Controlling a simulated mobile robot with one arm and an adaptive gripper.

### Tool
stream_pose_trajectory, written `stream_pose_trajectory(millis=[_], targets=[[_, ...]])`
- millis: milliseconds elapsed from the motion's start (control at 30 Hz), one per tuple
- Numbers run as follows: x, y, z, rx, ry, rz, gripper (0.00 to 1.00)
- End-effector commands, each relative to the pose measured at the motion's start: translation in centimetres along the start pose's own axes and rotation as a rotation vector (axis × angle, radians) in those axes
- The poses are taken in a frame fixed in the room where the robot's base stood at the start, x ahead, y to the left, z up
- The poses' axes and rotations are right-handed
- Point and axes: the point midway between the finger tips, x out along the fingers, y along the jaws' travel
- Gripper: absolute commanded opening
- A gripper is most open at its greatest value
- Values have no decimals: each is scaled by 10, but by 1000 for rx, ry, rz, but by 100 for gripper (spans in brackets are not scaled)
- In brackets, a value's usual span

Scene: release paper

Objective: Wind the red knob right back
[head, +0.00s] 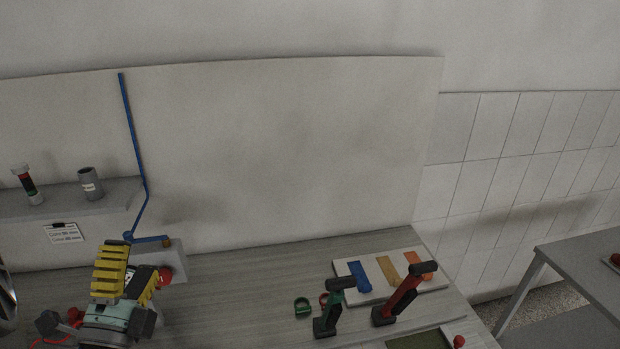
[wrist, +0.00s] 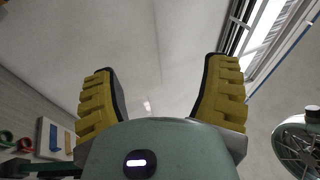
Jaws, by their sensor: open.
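My gripper (head: 128,262) is at the lower left of the head view, with its yellow ribbed fingers raised above its teal body. In the wrist view its fingers (wrist: 161,72) stand wide apart with nothing between them. A round red part (head: 166,275) shows just right of the fingers, in front of a grey box (head: 172,256); the gripper partly hides this area. I cannot tell which is the task's red knob.
A blue bent rod (head: 132,140) runs down the backboard to the box. A shelf (head: 110,197) holds two cylinders. Green (head: 302,307) and red rings, two upright-handled tools (head: 402,296) and a board with coloured strips (head: 350,291) occupy the right. The bench between is clear.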

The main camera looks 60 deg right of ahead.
Motion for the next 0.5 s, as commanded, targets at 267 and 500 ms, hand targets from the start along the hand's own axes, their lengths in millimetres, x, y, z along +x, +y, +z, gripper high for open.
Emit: stream_pose_trajectory(millis=[267,500], targets=[[5,-29,1,-80,5,-82,75],[5,-31,1,-91,7,-93,75]])
